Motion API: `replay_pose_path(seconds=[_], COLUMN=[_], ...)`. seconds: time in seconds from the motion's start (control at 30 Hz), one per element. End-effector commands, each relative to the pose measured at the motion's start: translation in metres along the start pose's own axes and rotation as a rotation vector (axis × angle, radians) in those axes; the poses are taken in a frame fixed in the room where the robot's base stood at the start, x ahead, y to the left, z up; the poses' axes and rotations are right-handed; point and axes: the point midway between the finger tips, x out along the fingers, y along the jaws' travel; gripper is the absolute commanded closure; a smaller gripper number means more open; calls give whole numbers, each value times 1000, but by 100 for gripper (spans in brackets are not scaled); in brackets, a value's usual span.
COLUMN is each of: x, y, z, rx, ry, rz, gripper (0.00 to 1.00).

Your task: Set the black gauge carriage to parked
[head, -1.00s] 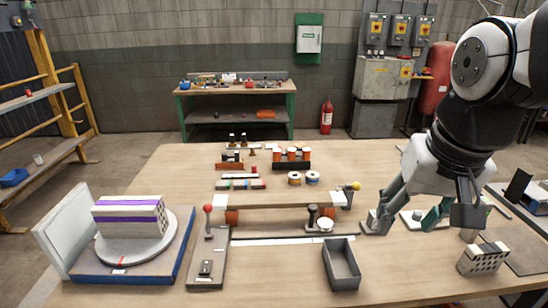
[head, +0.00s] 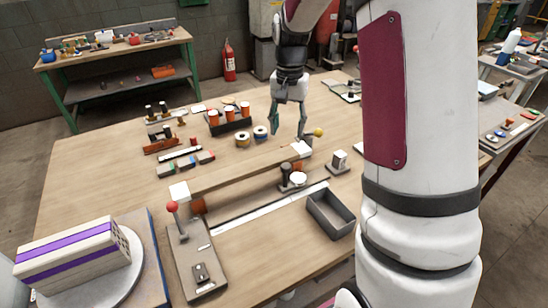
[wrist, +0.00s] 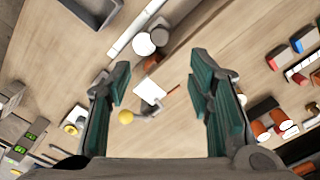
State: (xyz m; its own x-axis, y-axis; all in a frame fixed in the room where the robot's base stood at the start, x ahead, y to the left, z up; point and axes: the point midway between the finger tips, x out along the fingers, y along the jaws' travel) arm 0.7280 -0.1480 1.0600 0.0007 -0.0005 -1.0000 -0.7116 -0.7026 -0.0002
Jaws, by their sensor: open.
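The black gauge carriage (head: 287,175) is a dark upright knob with a white disc beside it. It stands near the right end of a long wooden bar (head: 240,173), in front of it, by a pale strip (head: 262,210). In the wrist view the carriage's dark knob (wrist: 160,36) and white disc (wrist: 144,44) show at the top, beyond the fingertips. My gripper (head: 288,119) is open and empty, pointing down behind the bar's right end, apart from the carriage. In the wrist view its green-padded fingers (wrist: 160,75) are spread wide. Any parked mark is too small to tell.
A yellow ball knob (head: 318,132) and white end block (head: 301,149) are close to my gripper. A grey open tray (head: 330,214) lies in front of the carriage. A red-knobbed lever (head: 173,207) stands left. Spools (head: 260,132) and orange-topped jars (head: 229,112) stand behind the bar.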

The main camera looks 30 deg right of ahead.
Motion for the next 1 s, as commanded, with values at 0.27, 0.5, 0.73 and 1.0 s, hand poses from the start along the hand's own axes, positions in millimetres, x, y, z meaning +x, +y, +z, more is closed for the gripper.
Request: replay_pose_path(seconds=[0.27,0.5,0.73,1.0], x=[45,92,122,132], y=[1,1,0,0], z=[2,2,2,1], rx=[-2,-1,-2,-3], ry=[-6,-5,-2,-1], rz=[3,1,1,0], gripper=[53,53,53,53])
